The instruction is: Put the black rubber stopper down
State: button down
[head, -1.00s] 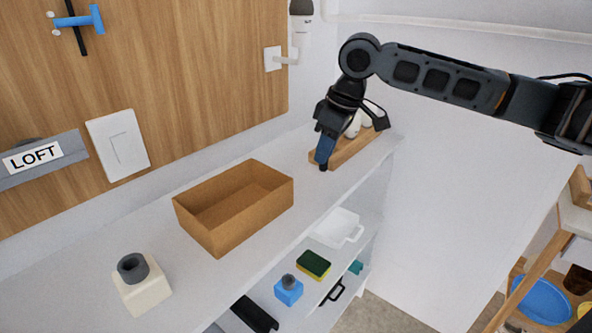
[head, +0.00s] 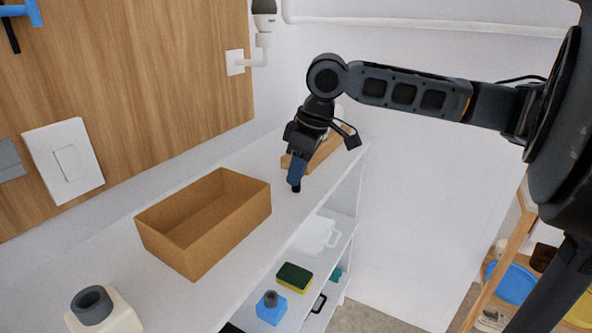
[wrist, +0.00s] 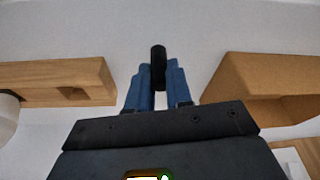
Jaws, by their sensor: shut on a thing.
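My gripper (head: 297,175) has blue fingers and is shut on the black rubber stopper (head: 296,188). In the head view the stopper's dark end shows just below the fingertips, over the white shelf top (head: 235,300). In the wrist view the stopper (wrist: 158,60) sticks out between the fingertips, and its other part is hidden by the fingers. I cannot tell whether it touches the shelf top. The gripper is between the open brown box and the wooden rack.
The brown box (head: 160,232) stands left of my gripper. The wooden rack (head: 325,152) is just behind it, with a white rounded thing (wrist: 8,115). A cream block with a grey ring (head: 92,304) stands at front left. Lower shelves hold a sponge (head: 295,277) and a blue bottle (head: 271,309).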

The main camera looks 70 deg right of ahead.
jog(key=c, duration=1)
grip_release()
jog(key=shift+c, duration=0.2)
jog(key=v, duration=1.2)
jog(key=shift+p, duration=0.3)
jog(key=shift+r, duration=0.15)
